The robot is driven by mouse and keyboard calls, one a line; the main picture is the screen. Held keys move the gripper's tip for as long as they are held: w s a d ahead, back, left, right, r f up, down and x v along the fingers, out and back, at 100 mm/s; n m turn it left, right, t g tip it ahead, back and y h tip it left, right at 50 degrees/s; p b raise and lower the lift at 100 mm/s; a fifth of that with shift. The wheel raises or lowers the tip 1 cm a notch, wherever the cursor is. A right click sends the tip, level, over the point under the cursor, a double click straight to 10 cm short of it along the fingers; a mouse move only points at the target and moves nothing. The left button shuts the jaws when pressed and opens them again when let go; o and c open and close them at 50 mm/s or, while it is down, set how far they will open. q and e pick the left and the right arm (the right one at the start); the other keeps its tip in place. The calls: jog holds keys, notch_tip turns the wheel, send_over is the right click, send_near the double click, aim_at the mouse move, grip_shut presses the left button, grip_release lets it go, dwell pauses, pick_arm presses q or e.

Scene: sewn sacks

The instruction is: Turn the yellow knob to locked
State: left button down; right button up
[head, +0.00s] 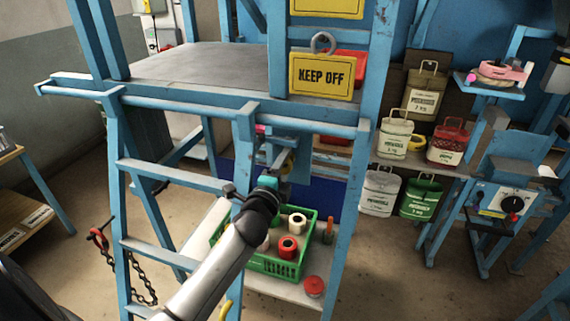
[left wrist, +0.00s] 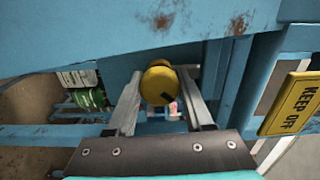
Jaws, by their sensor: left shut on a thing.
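The yellow knob (left wrist: 158,76) shows in the left wrist view, under a rust-spotted blue beam. It is round, with a dark mark on its lower right face. My left gripper (left wrist: 160,92) has one finger on each side of it and is shut on it. In the head view my left gripper (head: 287,160) reaches in under the blue platform, behind the ladder. The knob is hidden there by the gripper and frame. Any label for the locked position cannot be read. My right gripper is not in view.
The blue ladder (head: 178,177) and platform beam surround my arm closely. A yellow KEEP OFF sign (head: 322,75) hangs to the right. A green crate (head: 270,264) with spools stands below.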

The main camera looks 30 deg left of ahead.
pick_arm(q)
jog(key=n, duration=0.4)
jog(key=shift+n+p, duration=0.3)
jog(key=shift+p, duration=0.1)
jog(key=shift+n+p, duration=0.55)
jog(key=shift+n, duration=1.45)
jog(key=shift+c, duration=1.4)
grip_release()
